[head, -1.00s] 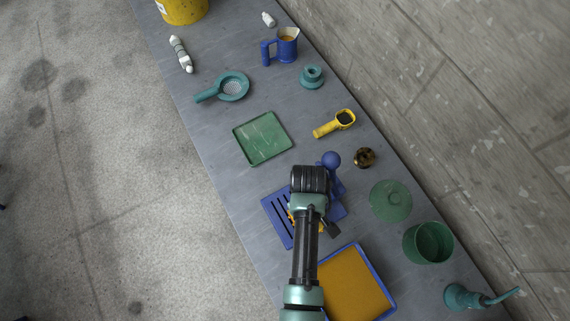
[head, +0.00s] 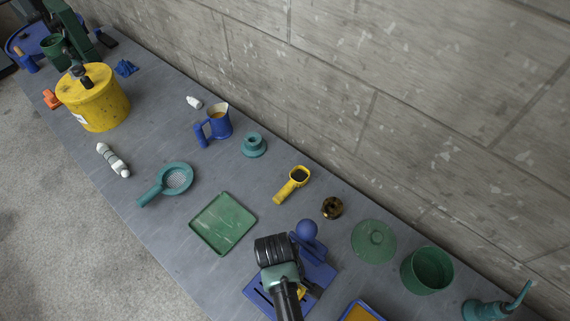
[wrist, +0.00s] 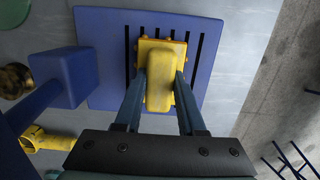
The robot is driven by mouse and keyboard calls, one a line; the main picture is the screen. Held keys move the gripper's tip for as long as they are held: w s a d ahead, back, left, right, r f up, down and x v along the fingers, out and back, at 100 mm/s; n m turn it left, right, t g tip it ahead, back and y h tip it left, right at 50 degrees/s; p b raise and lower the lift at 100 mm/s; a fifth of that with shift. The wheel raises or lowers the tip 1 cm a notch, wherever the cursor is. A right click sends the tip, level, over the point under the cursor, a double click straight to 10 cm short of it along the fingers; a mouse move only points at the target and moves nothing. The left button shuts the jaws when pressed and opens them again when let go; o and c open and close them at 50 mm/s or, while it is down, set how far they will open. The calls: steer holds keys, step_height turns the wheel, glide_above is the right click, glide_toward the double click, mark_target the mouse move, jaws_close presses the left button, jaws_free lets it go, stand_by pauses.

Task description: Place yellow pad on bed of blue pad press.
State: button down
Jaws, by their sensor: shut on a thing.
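The blue pad press (head: 318,270) stands at the lower middle of the bench in the head view, with a ball-topped lever. Its flat slotted bed (wrist: 105,55) fills the upper middle of the wrist view. My gripper (wrist: 161,80) is shut on the yellow pad (wrist: 160,88), with one finger on each side. The pad is over the slotted part of the bed; whether it touches the bed I cannot tell. In the head view my arm hides much of the bed, and only a bit of the yellow pad (head: 301,291) shows.
A green tray (head: 223,223) lies left of the press. A yellow-handled scoop (head: 293,184), a brown knob (head: 332,208), a green disc (head: 373,241) and a green cup (head: 427,270) stand behind and right. A blue-rimmed tray (head: 360,311) is close at the right.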

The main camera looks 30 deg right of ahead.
steer(key=shift+f, duration=0.1)
steer(key=c, duration=0.5)
jaws_free()
step_height(320, 180, up, 12)
steer(key=w, duration=0.1)
steer(key=shift+w+a, duration=0.25)
steer(key=shift+a, duration=0.05)
